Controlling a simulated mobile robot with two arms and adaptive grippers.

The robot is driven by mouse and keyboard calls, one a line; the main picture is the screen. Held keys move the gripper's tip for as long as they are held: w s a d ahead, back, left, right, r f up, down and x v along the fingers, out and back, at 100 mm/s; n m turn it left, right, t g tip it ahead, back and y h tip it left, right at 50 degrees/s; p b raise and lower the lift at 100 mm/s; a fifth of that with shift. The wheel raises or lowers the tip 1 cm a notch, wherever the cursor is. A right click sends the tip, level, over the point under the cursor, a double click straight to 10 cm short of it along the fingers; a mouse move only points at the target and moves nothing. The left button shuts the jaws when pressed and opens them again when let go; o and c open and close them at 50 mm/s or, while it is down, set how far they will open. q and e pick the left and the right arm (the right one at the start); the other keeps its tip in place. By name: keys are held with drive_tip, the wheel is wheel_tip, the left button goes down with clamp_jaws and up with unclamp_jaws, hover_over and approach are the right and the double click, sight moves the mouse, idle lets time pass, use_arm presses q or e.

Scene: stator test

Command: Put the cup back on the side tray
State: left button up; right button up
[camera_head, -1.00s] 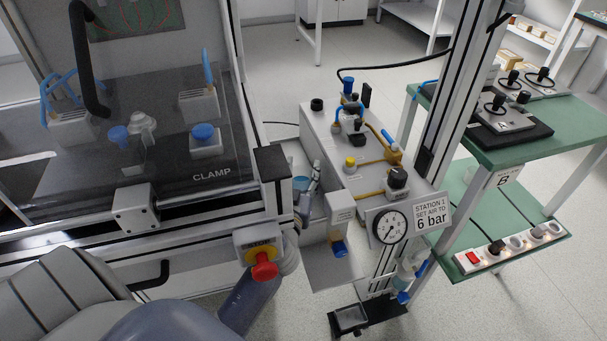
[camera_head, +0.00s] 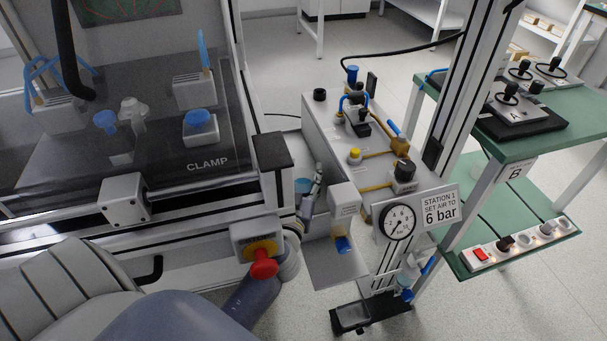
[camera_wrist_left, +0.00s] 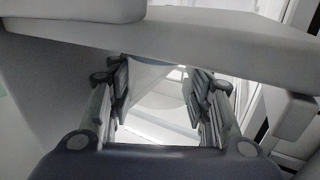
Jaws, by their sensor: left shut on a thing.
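My left gripper (camera_head: 312,190) is in the narrow space between the clamp enclosure and the grey valve box, partly hidden by my own arm and the housings. In the left wrist view, the fingers (camera_wrist_left: 158,95) stand on either side of a pale, cup-like body (camera_wrist_left: 155,78). I cannot tell whether the cup touches a surface below. A light grey tray-like ledge (camera_head: 335,271) lies below and right of the gripper. My right gripper is not in view.
The valve box (camera_head: 335,140) with knobs and yellow pipes stands close on the right. A pressure gauge (camera_head: 398,222) and sign (camera_head: 440,208) are in front of it. The clamp enclosure (camera_head: 212,193) is left.

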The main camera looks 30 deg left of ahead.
sight(300, 187)
use_arm(q)
drive_tip(key=shift+f, duration=0.25)
drive_tip(key=o, duration=1)
drive_tip(key=shift+r, duration=0.15)
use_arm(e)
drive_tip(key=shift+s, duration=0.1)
use_arm(q)
drive_tip(key=shift+r, duration=0.1)
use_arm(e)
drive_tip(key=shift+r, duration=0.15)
use_arm(q)
drive_tip(key=shift+s, duration=0.1)
drive_tip(key=v, duration=0.3)
drive_tip(key=shift+f, duration=0.2)
drive_tip(key=b+v, duration=0.1)
drive_tip(key=v, duration=0.3)
drive_tip(key=b+v, duration=0.2)
drive_tip(key=v, duration=0.2)
drive_tip(key=shift+s+d+r, duration=0.15)
drive_tip(key=shift+s+r, duration=0.05)
drive_tip(key=shift+s, duration=0.15)
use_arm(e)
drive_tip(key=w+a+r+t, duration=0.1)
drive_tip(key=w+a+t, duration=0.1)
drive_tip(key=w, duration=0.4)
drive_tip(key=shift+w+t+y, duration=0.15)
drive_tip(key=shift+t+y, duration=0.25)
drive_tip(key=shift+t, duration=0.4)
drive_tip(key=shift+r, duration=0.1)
